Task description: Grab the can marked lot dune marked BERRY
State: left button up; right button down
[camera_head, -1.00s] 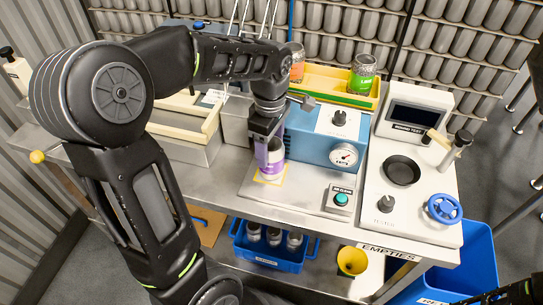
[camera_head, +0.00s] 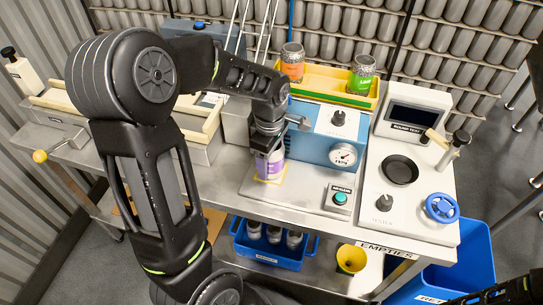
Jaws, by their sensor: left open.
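A can with a purple and white label (camera_head: 271,170) stands upright on a yellow-marked spot on the steel bench, in front of the blue machine. Its lettering is too small to read. My left gripper (camera_head: 268,160) is open and comes down from above around the upper part of this can. The fingers partly hide the can. I cannot tell whether they touch it. A can with an orange label (camera_head: 292,66) and a can with a green label (camera_head: 362,76) stand in the yellow tray at the back. Only the tip of my right arm shows at the lower right corner.
The blue machine (camera_head: 318,131) with a gauge is right behind the can. A white test unit (camera_head: 405,190) with a blue handwheel stands to the right. The yellow tray (camera_head: 325,92) is behind. A blue crate (camera_head: 268,253) of cans sits on the lower shelf.

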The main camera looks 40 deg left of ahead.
pick_arm(q)
jog(key=shift+c, duration=0.5)
jog(key=c, duration=1)
jog(key=shift+r, duration=0.15)
notch_tip(320, 180, up, 18)
jog(key=shift+b, duration=0.3)
dwell(0.4)
